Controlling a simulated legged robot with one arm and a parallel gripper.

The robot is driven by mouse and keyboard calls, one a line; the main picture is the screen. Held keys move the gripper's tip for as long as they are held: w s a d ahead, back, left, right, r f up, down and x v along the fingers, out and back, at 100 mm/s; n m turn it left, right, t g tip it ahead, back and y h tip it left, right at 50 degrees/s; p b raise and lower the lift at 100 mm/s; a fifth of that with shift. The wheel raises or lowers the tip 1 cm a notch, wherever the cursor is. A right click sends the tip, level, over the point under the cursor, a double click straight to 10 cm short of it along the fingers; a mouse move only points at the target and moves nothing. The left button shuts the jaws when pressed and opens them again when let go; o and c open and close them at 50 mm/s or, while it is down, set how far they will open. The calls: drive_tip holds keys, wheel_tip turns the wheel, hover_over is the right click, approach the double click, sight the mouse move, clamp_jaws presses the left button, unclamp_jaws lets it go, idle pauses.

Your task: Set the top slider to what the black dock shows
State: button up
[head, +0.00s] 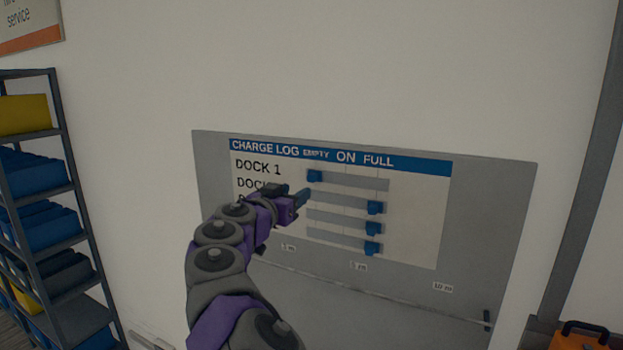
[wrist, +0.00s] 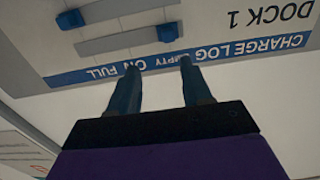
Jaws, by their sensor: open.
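A grey wall panel (head: 490,200) carries a white charge log board (head: 420,215) with a blue header reading EMPTY, ON, FULL. The top slider's blue knob (head: 314,176), in the DOCK 1 row, sits at the left end of its grey track, under EMPTY. This knob also shows in the wrist view (wrist: 168,32), which is upside down. The lower knobs, such as the second (head: 375,207), sit at the right. My gripper (head: 303,194) is open and empty, just below and left of the top knob. Its fingers (wrist: 158,66) show apart in the wrist view. No black dock is visible.
My arm hides the lower row labels. A shelf rack (head: 62,190) with yellow and blue bins stands at the left. A thin rail (head: 400,294) with distance tags runs below the board. An orange case (head: 585,340) is at the lower right.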

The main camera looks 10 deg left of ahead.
approach(309, 179)
drive_tip(key=w, duration=0.1)
drive_tip(key=p+x, duration=0.1)
drive_tip(key=x, duration=0.1)
drive_tip(key=p+x, duration=0.1)
drive_tip(key=x, duration=0.1)
drive_tip(key=shift+w+d, duration=0.25)
drive_tip(key=shift+d, duration=0.25)
drive_tip(key=shift+a+p+x, duration=0.2)
drive_tip(key=shift+p+x, duration=0.3)
drive_tip(key=shift+x, duration=0.8)
drive_tip(key=shift+w+d, duration=0.2)
drive_tip(key=shift+w, duration=0.25)
clamp_jaws()
